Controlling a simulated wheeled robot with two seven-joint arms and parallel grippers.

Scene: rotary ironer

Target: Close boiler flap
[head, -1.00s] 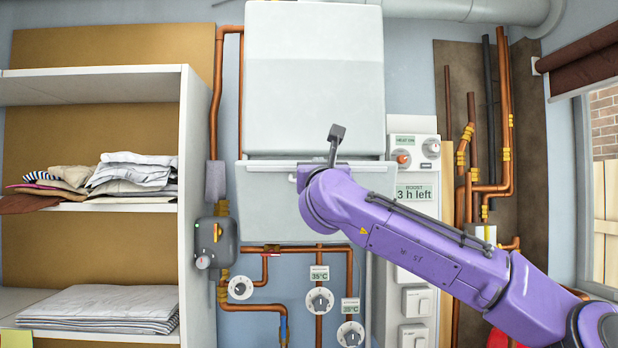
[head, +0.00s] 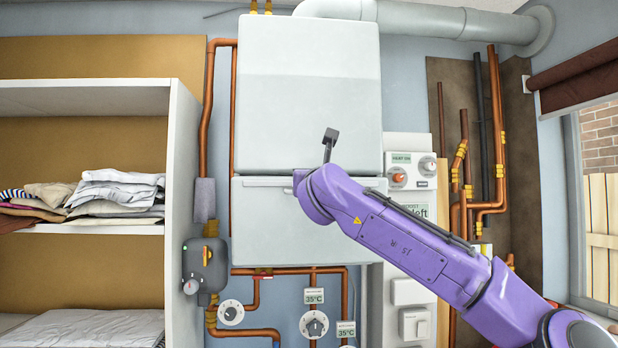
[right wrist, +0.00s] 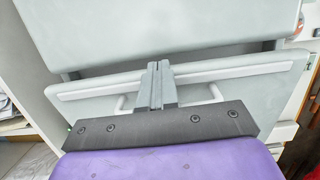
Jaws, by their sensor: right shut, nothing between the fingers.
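The boiler flap (head: 262,222) is the pale grey lower panel under the white boiler body (head: 310,100). In the head view it hangs almost flush below the body, with a thin seam between them. In the right wrist view the flap (right wrist: 90,108) has a white strip along its upper part, and a narrow gap shows between it and the boiler body (right wrist: 160,30). My right gripper (right wrist: 158,72) is shut and empty, its fingers in front of the flap's upper part; I cannot tell whether they touch. In the head view my purple wrist hides the fingers. My left gripper is not in view.
Copper pipes and dials (head: 314,324) sit below the boiler. A control panel (head: 410,170) is at its right, partly behind my arm. A shelf (head: 183,200) with folded laundry stands at the left. A window (head: 600,190) is at the far right.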

